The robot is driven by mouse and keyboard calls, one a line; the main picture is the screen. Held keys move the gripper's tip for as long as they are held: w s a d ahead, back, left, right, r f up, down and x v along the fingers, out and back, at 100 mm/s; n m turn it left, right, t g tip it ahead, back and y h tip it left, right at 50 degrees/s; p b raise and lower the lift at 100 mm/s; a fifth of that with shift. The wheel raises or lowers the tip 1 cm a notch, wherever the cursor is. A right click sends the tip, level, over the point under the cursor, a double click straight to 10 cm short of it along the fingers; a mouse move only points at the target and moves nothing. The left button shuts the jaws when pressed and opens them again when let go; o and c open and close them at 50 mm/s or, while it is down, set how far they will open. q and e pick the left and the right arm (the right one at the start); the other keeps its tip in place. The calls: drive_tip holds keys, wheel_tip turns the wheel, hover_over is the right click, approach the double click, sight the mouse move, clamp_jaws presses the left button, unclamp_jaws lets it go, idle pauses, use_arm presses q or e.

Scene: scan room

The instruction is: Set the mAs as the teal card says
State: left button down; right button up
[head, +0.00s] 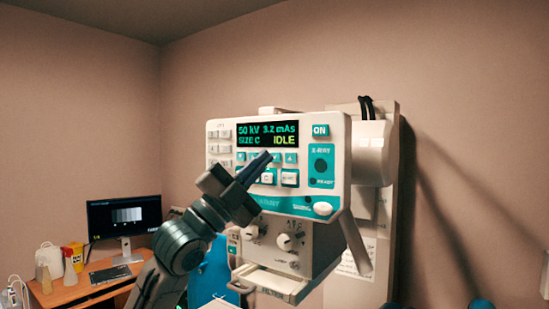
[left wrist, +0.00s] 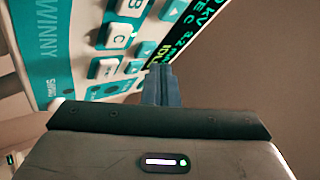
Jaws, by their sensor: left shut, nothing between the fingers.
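The control console (head: 225,190) is white with teal panels. Its display (head: 268,134) reads 50 kV, 3.2 mAs, SIZE C, IDLE. Small teal arrow keys (head: 291,157) sit in a row under the display, with white size keys (head: 289,178) below. My left gripper (head: 263,160) is shut and empty, its fingertips in front of the arrow-key row, hiding part of it. In the left wrist view the shut fingers (left wrist: 160,75) overlap the display's lower edge; contact cannot be told. The C key (left wrist: 118,35) shows there too. I cannot make out a teal card. My right gripper is out of view.
A teal ON key (head: 321,130) is at the console's upper right. A collimator with knobs (head: 284,240) hangs below the console. A desk (head: 75,291) with a monitor (head: 125,216) stands at the left. The wall side at far right is open.

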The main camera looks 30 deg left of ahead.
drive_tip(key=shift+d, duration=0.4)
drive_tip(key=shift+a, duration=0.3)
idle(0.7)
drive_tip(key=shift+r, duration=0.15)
use_arm(q)
drive_tip(key=shift+w+p, duration=0.4)
drive_tip(key=shift+p, duration=0.3)
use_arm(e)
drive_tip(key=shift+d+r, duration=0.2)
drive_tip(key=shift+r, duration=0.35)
